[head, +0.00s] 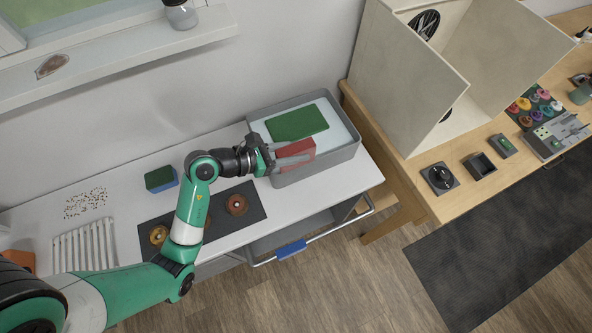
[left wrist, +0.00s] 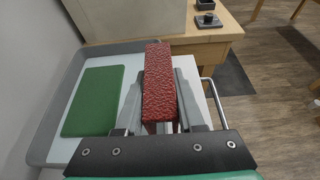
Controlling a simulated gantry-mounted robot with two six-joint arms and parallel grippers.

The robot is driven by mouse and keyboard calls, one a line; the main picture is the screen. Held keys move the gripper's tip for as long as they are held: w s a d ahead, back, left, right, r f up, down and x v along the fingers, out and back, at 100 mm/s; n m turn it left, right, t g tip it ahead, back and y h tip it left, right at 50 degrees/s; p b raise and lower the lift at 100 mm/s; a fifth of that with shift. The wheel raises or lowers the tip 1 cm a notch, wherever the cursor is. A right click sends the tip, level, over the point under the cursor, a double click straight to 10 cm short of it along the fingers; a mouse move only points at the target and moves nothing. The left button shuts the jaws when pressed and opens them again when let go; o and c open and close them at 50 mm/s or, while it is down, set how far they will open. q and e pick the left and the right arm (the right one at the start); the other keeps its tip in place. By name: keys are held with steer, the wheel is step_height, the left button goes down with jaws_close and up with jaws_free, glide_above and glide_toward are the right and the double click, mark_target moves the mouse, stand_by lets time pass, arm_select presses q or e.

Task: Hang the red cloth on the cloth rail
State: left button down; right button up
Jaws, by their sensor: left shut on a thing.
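The red cloth (head: 296,149) is a folded, textured block, held between the fingers of my left gripper (head: 291,158) over the front part of the grey tub. In the left wrist view the red cloth (left wrist: 159,85) stands up between the two grey fingers (left wrist: 160,112). The cloth rail (head: 335,229) is a thin metal bar along the front edge of the white table. A blue cloth (head: 291,249) hangs on it towards the left. The gripper and red cloth are apart from the rail. My right gripper is in neither view.
The grey tub (head: 344,154) holds a green sheet (head: 297,123) in pale liquid. A dark mat (head: 258,213) with round brown items lies left of it. A green-and-blue sponge (head: 161,179) is behind the mat. A wooden table with a large open box (head: 405,80) stands right.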

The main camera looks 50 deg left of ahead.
arm_select(q)
step_height(320, 180, down, 4)
steer(key=shift+f+b, duration=0.25)
steer(key=shift+b, duration=0.15)
step_height(320, 180, down, 5)
steer(key=shift+f, duration=0.1)
steer(key=shift+f, duration=0.15)
steer(key=c, duration=0.5)
jaws_free()
steer(key=shift+b, duration=0.3)
